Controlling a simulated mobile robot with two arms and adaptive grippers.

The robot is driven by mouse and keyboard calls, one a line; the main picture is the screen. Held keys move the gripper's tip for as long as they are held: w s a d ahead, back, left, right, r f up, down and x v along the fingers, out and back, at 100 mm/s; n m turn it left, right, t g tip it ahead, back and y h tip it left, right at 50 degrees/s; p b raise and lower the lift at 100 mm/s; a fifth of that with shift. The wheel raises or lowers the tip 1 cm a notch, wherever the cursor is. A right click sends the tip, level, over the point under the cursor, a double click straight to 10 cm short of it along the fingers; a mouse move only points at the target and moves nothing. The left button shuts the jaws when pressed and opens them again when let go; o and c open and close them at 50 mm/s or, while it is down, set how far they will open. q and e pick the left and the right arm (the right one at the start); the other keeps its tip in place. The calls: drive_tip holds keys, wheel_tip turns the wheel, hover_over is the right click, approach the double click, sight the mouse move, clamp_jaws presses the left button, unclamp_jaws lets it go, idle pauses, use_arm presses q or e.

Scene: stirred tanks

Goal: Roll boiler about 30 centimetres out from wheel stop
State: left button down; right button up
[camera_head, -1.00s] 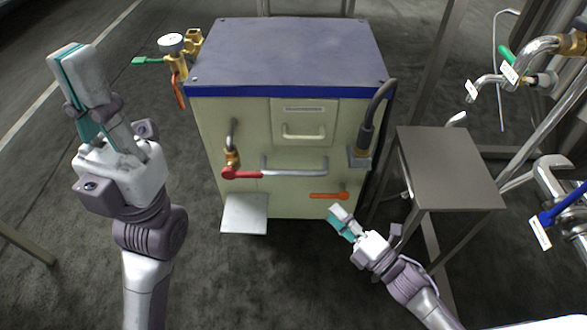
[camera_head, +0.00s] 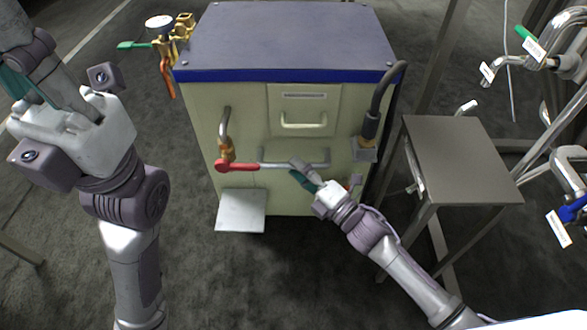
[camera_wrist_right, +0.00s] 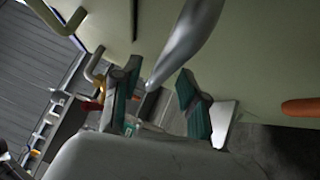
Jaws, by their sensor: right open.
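The boiler (camera_head: 240,130) is a cream cabinet with a dark blue-edged top, standing upright on the floor in front of me. A grey bar handle (camera_head: 270,163) runs across its front below a small drawer panel. My right gripper (camera_head: 305,176) is open at the right part of this bar. In the right wrist view, the bar (camera_wrist_right: 185,45) reaches down into the gap between the open fingers (camera_wrist_right: 158,98); contact is unclear. My left gripper (camera_head: 40,90) is raised at the left, clear of the boiler, with its fingers partly cut off. I cannot make out a wheel stop.
A red-handled valve (camera_head: 235,166) sits left of the bar. A light plate (camera_head: 241,210) juts out low in front. A gauge with brass fittings (camera_head: 160,24) is behind left. A grey stand (camera_head: 460,160) is close on the right. Floor is clear at front left.

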drive_tip(key=shift+x, duration=1)
clamp_jaws()
